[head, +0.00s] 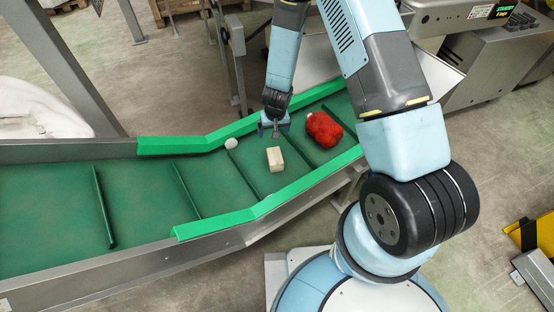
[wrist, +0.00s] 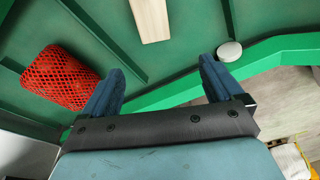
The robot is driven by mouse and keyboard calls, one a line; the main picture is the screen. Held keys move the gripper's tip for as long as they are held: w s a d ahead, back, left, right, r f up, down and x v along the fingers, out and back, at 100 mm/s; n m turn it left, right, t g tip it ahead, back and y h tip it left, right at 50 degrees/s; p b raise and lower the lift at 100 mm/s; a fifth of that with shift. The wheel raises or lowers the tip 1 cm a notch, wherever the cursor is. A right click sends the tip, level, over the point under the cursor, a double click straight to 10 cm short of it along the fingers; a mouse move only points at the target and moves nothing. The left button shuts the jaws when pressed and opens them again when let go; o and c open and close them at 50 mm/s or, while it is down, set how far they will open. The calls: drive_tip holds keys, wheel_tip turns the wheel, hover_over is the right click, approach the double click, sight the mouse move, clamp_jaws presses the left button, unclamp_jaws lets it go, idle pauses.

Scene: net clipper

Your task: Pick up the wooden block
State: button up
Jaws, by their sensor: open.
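The wooden block (head: 275,159) is a pale rectangular piece lying on the green conveyor belt (head: 145,189). In the wrist view the wooden block (wrist: 152,19) is at the top, cut off by the picture edge. My gripper (head: 273,131) is above the belt near its far side, just behind the block in the head view. In the wrist view my gripper (wrist: 162,80) shows its two blue fingers spread apart with nothing between them. The block is beyond the fingertips and apart from them.
A red netted bag (head: 324,129) lies on the belt right of the block; it also shows in the wrist view (wrist: 62,78). A small white round object (head: 231,143) lies near the far green rail (head: 180,145). Raised cleats (head: 103,205) cross the belt.

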approach(275, 155)
drive_tip(key=f, duration=0.2)
drive_tip(key=w+f, duration=0.1)
drive_tip(key=f, duration=0.1)
drive_tip(key=a+f, duration=0.1)
drive_tip(key=f, duration=0.1)
drive_tip(key=shift+w+f, duration=0.2)
drive_tip(key=shift+f, duration=0.2)
drive_tip(key=shift+w+d+f, duration=0.1)
drive_tip(key=shift+f, duration=0.8)
drive_tip(key=shift+w+d+f, duration=0.1)
drive_tip(key=shift+d+f, duration=0.05)
drive_tip(key=shift+f, duration=0.8)
drive_tip(key=shift+w+f, duration=0.1)
drive_tip(key=shift+f, duration=0.7)
drive_tip(key=shift+f, duration=0.25)
drive_tip(key=c, duration=1.1)
drive_tip(key=shift+c, duration=0.2)
